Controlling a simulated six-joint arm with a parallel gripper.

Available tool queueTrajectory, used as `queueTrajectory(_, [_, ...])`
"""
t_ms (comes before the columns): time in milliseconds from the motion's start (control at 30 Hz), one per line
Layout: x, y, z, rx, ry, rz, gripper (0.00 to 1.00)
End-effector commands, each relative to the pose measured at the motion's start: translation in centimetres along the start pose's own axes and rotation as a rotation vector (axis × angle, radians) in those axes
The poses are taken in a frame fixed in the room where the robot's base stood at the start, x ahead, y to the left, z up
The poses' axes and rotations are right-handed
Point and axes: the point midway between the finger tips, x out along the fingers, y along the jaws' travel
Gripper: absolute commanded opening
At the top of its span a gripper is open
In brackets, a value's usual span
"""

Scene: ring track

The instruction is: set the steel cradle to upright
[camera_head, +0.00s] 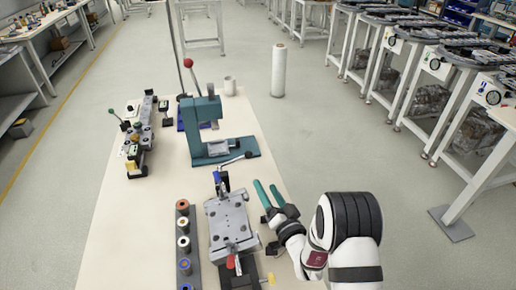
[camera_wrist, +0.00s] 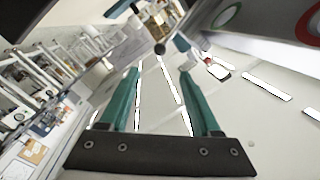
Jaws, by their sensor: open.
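The steel cradle (camera_head: 230,222) is a grey metal plate with clamp parts, on a dark fixture at the front of the bench. Its surface looks tilted, but I cannot tell its exact angle. A lever with a dark knob (camera_head: 248,155) rises at its far end. My gripper (camera_head: 265,185) has green fingers and is just right of the cradle, apart from it. In the wrist view my gripper (camera_wrist: 160,72) is open with nothing between the fingers. A grey body with red and green rings (camera_wrist: 270,30) fills that view's upper right; I cannot tell what part it is.
A dark rack with several ringed cylinders (camera_head: 183,240) stands left of the cradle. A teal press (camera_head: 205,130) with a red-knobbed lever stands behind. A clamp fixture (camera_head: 138,140) is at the back left. A yellow knob (camera_head: 271,279) sits near the front. Bench (camera_head: 125,235) left of the rack is clear.

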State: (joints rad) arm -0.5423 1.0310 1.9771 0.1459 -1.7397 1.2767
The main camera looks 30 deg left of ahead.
Motion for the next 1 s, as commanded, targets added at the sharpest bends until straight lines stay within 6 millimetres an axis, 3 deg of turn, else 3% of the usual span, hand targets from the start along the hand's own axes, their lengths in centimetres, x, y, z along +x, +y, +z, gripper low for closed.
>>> queueTrajectory(500, [12.9,-0.1,0.0,-0.001,0.000,-0.002,0.64])
queueTrajectory(700, [15.0,0.0,0.0,-0.002,0.000,-0.001,0.64])
queueTrajectory(1000, [15.3,0.0,-0.1,-0.002,-0.001,0.000,0.64])
